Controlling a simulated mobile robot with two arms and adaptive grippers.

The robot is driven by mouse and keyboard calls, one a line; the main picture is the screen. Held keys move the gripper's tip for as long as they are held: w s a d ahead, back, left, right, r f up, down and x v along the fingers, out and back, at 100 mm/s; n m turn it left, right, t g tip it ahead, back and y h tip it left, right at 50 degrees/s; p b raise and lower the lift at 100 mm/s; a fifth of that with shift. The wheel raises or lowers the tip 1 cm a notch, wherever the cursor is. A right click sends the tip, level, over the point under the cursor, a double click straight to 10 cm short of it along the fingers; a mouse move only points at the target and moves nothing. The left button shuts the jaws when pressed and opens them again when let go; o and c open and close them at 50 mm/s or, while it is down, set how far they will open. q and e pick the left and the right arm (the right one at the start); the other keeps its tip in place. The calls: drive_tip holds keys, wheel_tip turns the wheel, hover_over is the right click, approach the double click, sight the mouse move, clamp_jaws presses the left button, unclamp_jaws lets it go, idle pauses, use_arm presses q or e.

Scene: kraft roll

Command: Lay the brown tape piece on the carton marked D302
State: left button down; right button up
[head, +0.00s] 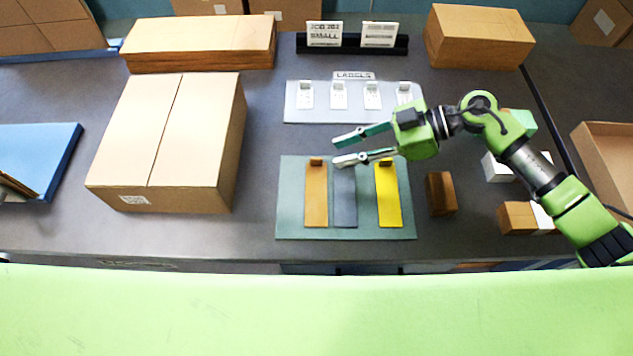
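The brown tape piece (316,197) lies on a green mat (290,215), left of a grey piece (345,205) and a yellow piece (389,205). A small dark brown tab sits at its far end. A large closed carton (165,140) stands to the left of the mat. It has a small white label on its front that I cannot read, so I cannot tell whether it is D302. My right gripper (338,152) is open and empty, its fingers pointing left, over the mat's far edge near the grey piece's far end. My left gripper is out of view.
A "LABELS" tray (300,116) with several white tags lies behind the mat. Flat cardboard stacks (200,42) (478,35) stand at the back. A small brown block (441,193) and small boxes (517,217) are on the right. A blue tray (40,150) is far left.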

sight(323, 165)
drive_tip(key=x, duration=0.5)
drive_tip(key=shift+a+f+p, duration=0.15)
drive_tip(key=shift+a+p, duration=0.2)
clamp_jaws()
